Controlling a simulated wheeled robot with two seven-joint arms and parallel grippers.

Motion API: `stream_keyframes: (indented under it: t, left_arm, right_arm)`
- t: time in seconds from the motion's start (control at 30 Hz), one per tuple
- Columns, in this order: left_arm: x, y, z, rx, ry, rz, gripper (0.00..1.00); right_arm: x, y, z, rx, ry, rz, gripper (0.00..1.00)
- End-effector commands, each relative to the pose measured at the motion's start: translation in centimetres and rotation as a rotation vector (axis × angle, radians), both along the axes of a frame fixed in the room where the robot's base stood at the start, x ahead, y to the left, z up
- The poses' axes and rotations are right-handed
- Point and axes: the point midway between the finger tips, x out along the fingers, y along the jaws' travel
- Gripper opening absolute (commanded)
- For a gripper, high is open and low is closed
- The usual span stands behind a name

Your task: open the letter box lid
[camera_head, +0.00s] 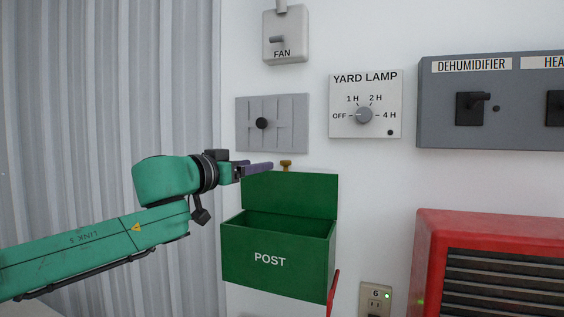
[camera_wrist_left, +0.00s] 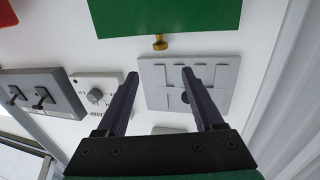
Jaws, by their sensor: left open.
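The green letter box (camera_head: 275,262), marked POST, hangs on the white wall. Its lid (camera_head: 290,195) stands raised, nearly upright at the back, and the open top of the box shows. A small brass knob (camera_head: 286,164) sits at the lid's upper edge. My left gripper (camera_head: 262,167) is beside the lid's top left corner, left of the knob. In the left wrist view the gripper (camera_wrist_left: 160,74) is open with nothing between its fingers. The knob (camera_wrist_left: 160,42) and green lid (camera_wrist_left: 170,14) lie beyond the fingertips there. My right gripper is not in view.
A grey slotted plate with a black knob (camera_head: 272,124) is on the wall just above the lid. The fan switch (camera_head: 285,38), yard lamp dial (camera_head: 365,105) and dehumidifier panel (camera_head: 488,103) are higher up. A red heater-like unit (camera_head: 430,260) stands lower right. A corrugated wall (camera_head: 110,80) is left.

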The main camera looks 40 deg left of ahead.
Motion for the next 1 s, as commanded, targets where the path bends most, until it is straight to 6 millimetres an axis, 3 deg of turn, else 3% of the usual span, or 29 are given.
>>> stream_keyframes:
  t: [0.1, 0.17, 0.33, 0.4, 0.6, 0.9, 0.93, 1.0]
  left_arm:
    - [3.4, 0.3, 0.3, -0.008, 0.008, -0.004, 0.69]
    - [5.0, 0.5, 0.3, -0.010, 0.008, -0.003, 0.69]
    - [8.2, 1.1, 0.3, -0.008, 0.009, 0.002, 0.69]
    - [9.1, 0.9, 1.2, -0.008, 0.006, -0.006, 0.69]
    - [10.6, 1.2, 0.6, -0.004, 0.005, -0.001, 0.69]
    - [10.8, 1.2, -0.1, 0.000, 0.003, 0.002, 0.69]
    - [10.8, 1.2, 0.0, 0.000, 0.003, 0.001, 0.65]
    - [10.8, 1.2, 0.0, 0.000, 0.003, 0.001, 0.38]
  right_arm:
    - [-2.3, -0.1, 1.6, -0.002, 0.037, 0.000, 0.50]
    - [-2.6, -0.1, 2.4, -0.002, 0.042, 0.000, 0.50]
    - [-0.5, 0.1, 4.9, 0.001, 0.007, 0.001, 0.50]
    - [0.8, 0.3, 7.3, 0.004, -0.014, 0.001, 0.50]
    - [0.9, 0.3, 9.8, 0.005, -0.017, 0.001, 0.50]
    - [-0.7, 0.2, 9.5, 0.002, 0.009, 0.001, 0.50]
    - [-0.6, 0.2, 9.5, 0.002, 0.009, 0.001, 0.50]
    - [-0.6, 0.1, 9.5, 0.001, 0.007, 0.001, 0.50]
